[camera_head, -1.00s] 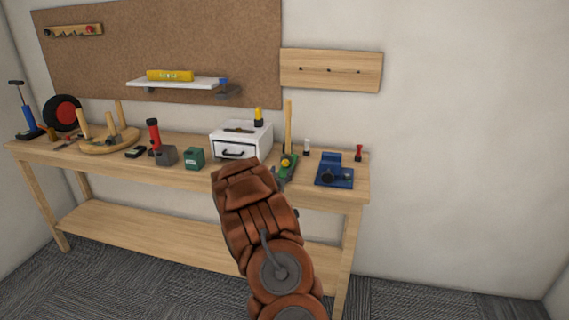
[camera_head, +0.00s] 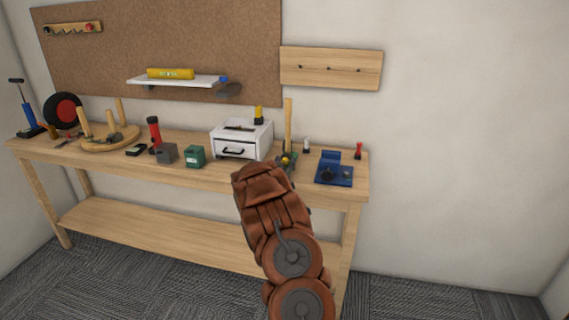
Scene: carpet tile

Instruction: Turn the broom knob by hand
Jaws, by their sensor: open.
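The broom stands near the right end of the workbench, its wooden handle (camera_head: 288,122) upright and its green head low on the bench top. A small yellow knob (camera_head: 285,160) shows at the green head. My gripper (camera_head: 287,166) is open at the end of my brown arm, right at the broom head. It is small and dark here and partly hidden by my arm. It overlaps the knob in the picture; I cannot tell whether it touches it. Most of the green head is covered.
A white drawer box (camera_head: 241,139) stands close on the left of the broom. A blue vise-like tool (camera_head: 334,171) stands on the right, with small tools behind. A green box (camera_head: 194,156) and a grey block (camera_head: 167,153) sit further left on the workbench (camera_head: 220,176).

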